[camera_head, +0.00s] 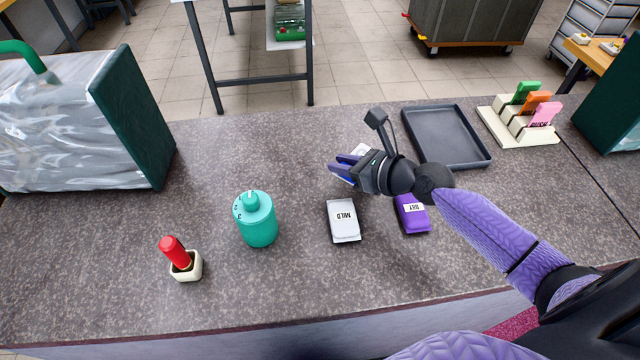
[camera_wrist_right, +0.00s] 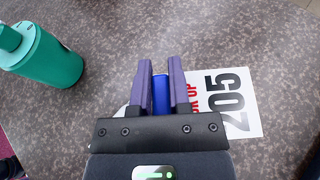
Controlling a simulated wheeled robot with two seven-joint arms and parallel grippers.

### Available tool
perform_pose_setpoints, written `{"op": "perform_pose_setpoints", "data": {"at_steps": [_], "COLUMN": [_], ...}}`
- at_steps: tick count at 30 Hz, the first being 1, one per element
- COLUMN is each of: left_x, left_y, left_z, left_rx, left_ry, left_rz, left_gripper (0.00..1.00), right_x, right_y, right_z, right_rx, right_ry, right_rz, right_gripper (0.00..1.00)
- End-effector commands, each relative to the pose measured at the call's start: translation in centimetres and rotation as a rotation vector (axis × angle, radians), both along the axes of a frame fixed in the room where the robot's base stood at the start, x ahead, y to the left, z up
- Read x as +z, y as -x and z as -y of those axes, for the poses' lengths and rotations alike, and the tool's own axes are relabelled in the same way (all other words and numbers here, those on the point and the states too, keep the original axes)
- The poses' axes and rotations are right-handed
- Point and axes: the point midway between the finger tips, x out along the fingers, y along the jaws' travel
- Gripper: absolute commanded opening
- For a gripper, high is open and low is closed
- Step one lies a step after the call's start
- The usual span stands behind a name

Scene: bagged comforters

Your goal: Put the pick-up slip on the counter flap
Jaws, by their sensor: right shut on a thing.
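The pick-up slip (camera_wrist_right: 238,103) is a white card with a red "UP" and a large black "205" in the right wrist view. A small part of it (camera_head: 361,149) shows behind the gripper in the head view. My right gripper (camera_head: 343,169) is shut on a narrow blue piece (camera_wrist_right: 161,95) that seems to belong to the slip; fingers hide where they join. I cannot tell whether the card touches the counter. A dark seam crosses the counter at the right; the part beyond it (camera_head: 612,172) looks like the counter flap. My left gripper is not in view.
A grey tray (camera_head: 489,160) and a tag holder (camera_head: 540,138) stand between gripper and seam. Nearer are a white "MILD" packet (camera_head: 343,222), a purple packet (camera_head: 412,216), a teal bottle (camera_head: 257,222) and a red-handled stamp (camera_head: 174,252). Bagged comforters (camera_head: 60,125) stand left.

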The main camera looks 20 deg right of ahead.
Motion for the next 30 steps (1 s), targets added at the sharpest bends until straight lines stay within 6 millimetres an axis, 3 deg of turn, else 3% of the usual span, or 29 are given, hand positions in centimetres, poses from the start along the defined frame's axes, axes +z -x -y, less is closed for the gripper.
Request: {"op": "perform_pose_setpoints", "data": {"at_steps": [7,18,19,23,30], "left_x": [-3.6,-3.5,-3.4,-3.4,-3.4], "left_y": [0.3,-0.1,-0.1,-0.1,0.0], "left_z": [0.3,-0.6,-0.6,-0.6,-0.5], "left_rx": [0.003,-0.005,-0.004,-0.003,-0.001], "left_ry": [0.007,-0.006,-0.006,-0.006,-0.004], "left_rz": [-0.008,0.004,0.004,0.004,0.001], "left_gripper": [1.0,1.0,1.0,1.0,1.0], "right_x": [-4.7,-4.8,-4.7,-4.7,-4.7], "right_y": [0.0,0.0,0.0,0.0,0.0], "right_z": [0.0,0.0,0.0,0.0,0.0], "right_rx": [0.001,0.0,0.001,0.001,0.0], "right_ry": [-0.001,-0.001,0.0,0.0,0.0], "right_rz": [-0.002,0.002,0.002,0.002,0.002], "right_gripper": [0.0,0.0,0.29,0.56,0.57]}}
